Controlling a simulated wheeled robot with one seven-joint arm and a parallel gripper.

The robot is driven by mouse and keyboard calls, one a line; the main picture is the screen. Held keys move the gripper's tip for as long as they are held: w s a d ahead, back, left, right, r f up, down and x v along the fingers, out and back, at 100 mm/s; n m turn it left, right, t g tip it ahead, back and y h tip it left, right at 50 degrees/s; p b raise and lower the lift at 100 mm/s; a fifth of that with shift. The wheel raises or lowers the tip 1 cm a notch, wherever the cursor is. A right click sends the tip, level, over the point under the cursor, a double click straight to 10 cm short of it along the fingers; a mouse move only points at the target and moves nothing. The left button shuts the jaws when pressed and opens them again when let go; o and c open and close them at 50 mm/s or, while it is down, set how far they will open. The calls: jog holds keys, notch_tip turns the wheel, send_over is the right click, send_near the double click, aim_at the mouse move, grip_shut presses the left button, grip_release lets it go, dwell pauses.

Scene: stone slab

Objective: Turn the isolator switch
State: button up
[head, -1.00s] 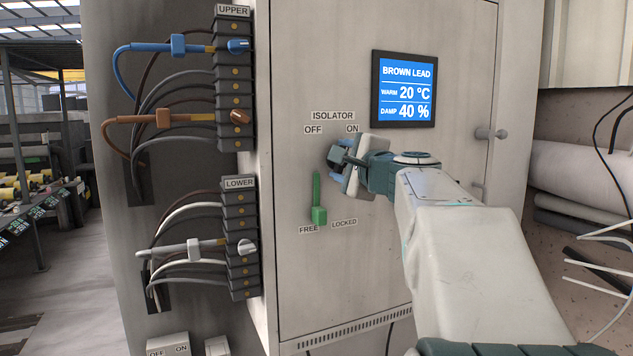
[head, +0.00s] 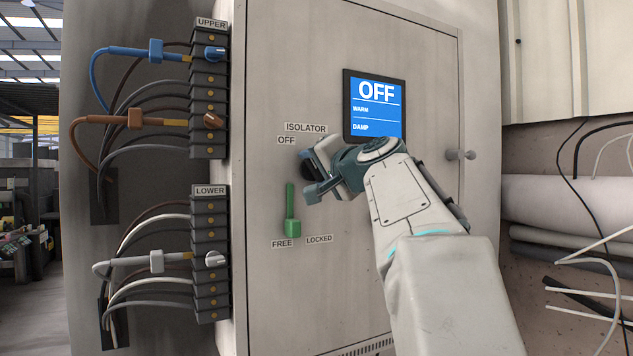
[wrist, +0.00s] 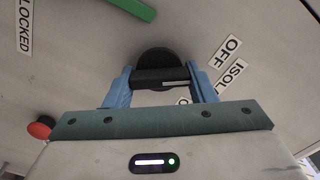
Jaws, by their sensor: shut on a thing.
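The isolator switch is a round black knob (wrist: 158,62) with a raised bar on the cabinet door, in the wrist view. My gripper (wrist: 162,80) has its two blue fingers on either side of the bar and is shut on it. In the head view my gripper (head: 316,180) partly hides the knob (head: 309,164). The OFF label (head: 287,141) shows there; the ON label is covered by my gripper. The display (head: 375,106) reads OFF above WARM and DAMP, with no values beside them.
Below the switch a green lever (head: 292,222) stands over the FREE label (head: 282,244), left of LOCKED. Terminal blocks with blue, brown and white leads (head: 128,262) line the left. A door handle (head: 460,154) sticks out at the right.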

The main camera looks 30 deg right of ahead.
jog(key=shift+f+n+b, duration=0.1)
jog(key=shift+n+b, duration=0.25)
jog(key=shift+n, duration=0.25)
jog(key=o, duration=1)
jog(key=s, duration=0.7)
jog(key=s+b, duration=0.1)
jog(key=s, duration=0.5)
jog(key=shift+s+d, duration=0.2)
jog(key=shift+s, duration=0.2)
